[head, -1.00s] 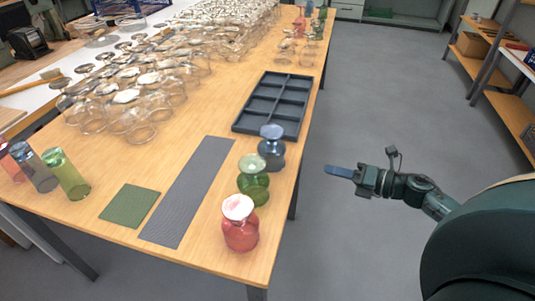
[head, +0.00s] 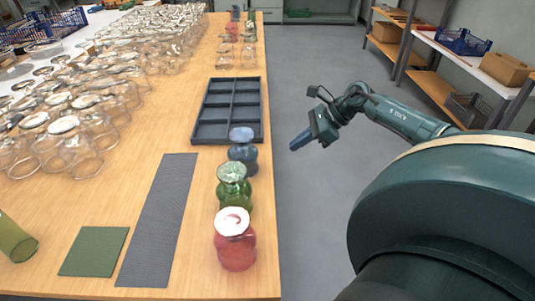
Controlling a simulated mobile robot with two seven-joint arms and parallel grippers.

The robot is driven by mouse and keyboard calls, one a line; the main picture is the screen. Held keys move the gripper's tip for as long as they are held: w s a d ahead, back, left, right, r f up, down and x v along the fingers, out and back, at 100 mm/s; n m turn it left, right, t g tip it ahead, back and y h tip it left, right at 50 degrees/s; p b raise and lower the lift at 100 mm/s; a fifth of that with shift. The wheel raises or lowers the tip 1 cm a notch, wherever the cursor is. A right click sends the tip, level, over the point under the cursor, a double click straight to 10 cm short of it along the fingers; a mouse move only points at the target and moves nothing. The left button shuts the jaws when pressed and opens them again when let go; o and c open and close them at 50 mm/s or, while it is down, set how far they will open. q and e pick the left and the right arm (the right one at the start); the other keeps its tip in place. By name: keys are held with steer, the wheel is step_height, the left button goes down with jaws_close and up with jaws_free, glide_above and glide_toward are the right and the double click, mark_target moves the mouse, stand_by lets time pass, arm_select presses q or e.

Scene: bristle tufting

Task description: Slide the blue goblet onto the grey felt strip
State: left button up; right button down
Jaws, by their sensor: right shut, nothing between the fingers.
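The blue goblet (head: 243,153) stands on the wooden table near its right edge, just in front of the dark compartment tray. It is to the right of the grey felt strip (head: 160,215), apart from it. The strip lies flat and bare on the table. My right gripper (head: 297,145) is shut and empty. It is off the table's right edge, to the right of the blue goblet and not touching it. My left gripper is not in view.
A green goblet (head: 234,185) and a red goblet (head: 235,240) stand in front of the blue one. The tray (head: 199,130) lies behind it. A green square mat (head: 95,251) and a green glass (head: 14,240) are at left. Many clear glasses (head: 82,155) crowd the far left.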

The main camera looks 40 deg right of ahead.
mark_target(239, 153)
steer(key=w+a+f, duration=0.2)
steer(key=w+a, duration=0.1)
steer(key=w+a+f+p, duration=0.1)
steer(key=w+a, duration=0.1)
steer(key=shift+a+f, duration=0.2)
steer(key=shift+f, duration=0.15)
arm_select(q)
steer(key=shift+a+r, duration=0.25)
arm_select(e)
steer(key=shift+w+a+f, duration=0.1)
steer(key=shift+w+a, duration=0.15)
